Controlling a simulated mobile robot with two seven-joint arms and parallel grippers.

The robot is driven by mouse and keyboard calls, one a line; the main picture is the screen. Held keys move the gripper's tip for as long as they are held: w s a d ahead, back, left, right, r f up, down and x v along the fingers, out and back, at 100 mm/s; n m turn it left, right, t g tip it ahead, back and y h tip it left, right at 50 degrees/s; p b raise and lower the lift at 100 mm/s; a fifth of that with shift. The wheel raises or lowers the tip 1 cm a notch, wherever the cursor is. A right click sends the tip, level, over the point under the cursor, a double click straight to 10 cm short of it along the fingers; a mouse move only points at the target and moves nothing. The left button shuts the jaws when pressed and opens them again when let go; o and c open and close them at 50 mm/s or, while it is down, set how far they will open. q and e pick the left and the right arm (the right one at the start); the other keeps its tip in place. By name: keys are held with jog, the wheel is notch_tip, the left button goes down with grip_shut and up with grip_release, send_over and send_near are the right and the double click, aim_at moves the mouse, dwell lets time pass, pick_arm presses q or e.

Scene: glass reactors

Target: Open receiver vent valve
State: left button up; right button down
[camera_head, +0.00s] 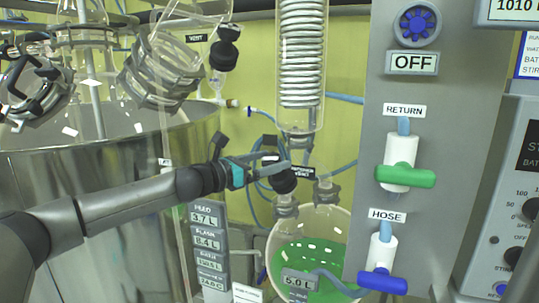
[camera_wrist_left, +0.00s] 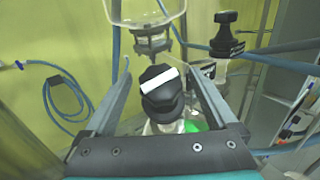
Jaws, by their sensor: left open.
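The receiver vent valve has a black knob (camera_head: 284,181) beside a small black label reading VENT (camera_head: 303,172), above the glass receiver (camera_head: 338,222) holding green liquid. In the left wrist view the knob (camera_wrist_left: 163,103) has a white bar on top, lying nearly crosswise with a slight tilt. My left gripper (camera_head: 283,160) comes in from the left and is open, its fingers at the knob. In the left wrist view the fingers stand on either side of the knob with gaps visible. Whether either finger touches it is not clear. My right gripper is out of view.
A glass coil condenser (camera_head: 302,60) hangs above the receiver. A grey panel (camera_head: 372,140) with a green RETURN handle (camera_head: 406,176) and blue HOSE handle (camera_head: 383,283) stands right. A steel vessel (camera_head: 100,190) is left. Another black knob (camera_wrist_left: 226,40) is close to the right finger.

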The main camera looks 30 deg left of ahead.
pick_arm(q)
jog(key=shift+c, duration=0.4)
jog(key=c, duration=1.3)
jog(key=shift+d+n+y, duration=0.1)
jog(key=shift+n+y, duration=0.3)
